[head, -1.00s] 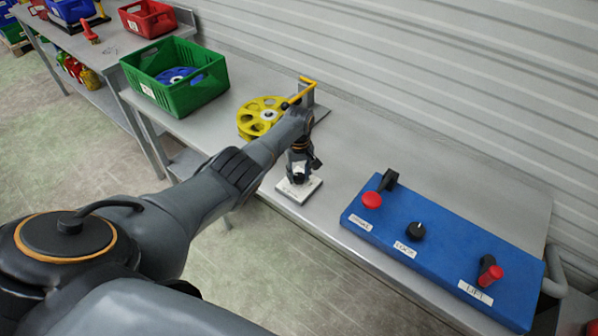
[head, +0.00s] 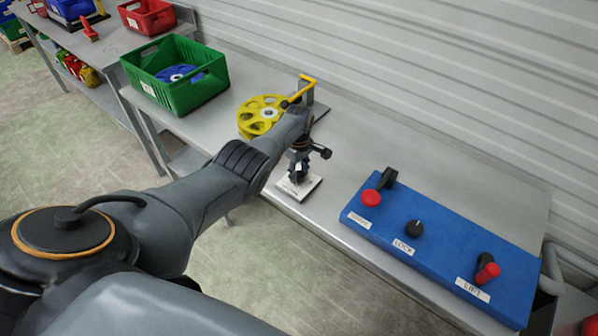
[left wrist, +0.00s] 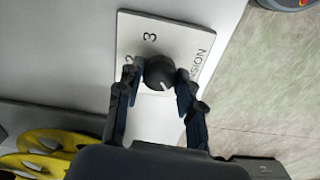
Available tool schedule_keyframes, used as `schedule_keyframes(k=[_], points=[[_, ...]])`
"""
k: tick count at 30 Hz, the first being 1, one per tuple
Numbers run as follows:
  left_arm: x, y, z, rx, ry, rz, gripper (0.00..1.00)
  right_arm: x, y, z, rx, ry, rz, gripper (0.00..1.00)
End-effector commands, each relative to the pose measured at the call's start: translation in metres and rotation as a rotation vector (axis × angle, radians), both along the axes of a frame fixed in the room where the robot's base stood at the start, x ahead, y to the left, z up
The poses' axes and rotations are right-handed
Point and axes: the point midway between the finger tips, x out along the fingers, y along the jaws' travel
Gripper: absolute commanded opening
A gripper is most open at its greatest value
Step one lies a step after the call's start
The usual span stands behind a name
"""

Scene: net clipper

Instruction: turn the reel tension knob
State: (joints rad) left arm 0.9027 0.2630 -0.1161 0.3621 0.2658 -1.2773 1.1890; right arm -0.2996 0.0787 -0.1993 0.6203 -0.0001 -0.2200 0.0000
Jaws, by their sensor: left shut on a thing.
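The reel tension knob (left wrist: 159,72) is a round black knob with a white pointer line. It sits on a white plate (left wrist: 182,38) marked with numbers and partly visible lettering ending in "SION". My left gripper (left wrist: 157,82) has a finger on each side of the knob and is shut on it. In the head view the left gripper (head: 297,178) points down at the plate (head: 312,188) near the bench's front edge, and hides the knob there. My right gripper is not in view.
A blue control panel (head: 440,240) with knobs and levers lies to the right. A green crate (head: 190,95) holding a blue reel stands at the left.

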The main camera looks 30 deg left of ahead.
Motion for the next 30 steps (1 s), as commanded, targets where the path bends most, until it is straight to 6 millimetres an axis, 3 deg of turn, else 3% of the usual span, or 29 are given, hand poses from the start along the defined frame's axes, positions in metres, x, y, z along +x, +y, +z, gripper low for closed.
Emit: schedule_keyframes(k=[10, 11, 14, 25, 30], points=[[0.001, 0.001, 0.001, 0.003, -0.002, 0.002, 0.05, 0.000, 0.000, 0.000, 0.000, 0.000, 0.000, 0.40], [0.001, 0.001, 0.001, 0.003, -0.002, 0.002, 0.39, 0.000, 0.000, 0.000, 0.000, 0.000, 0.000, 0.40], [0.001, 0.001, 0.001, 0.003, -0.002, 0.002, 0.59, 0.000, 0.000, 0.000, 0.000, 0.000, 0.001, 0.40], [0.001, 0.000, 0.001, 0.001, -0.001, 0.002, 0.60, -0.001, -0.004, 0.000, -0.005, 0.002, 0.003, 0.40], [0.002, 0.000, 0.011, 0.000, -0.003, 0.002, 0.60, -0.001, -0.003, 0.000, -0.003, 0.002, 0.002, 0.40]])
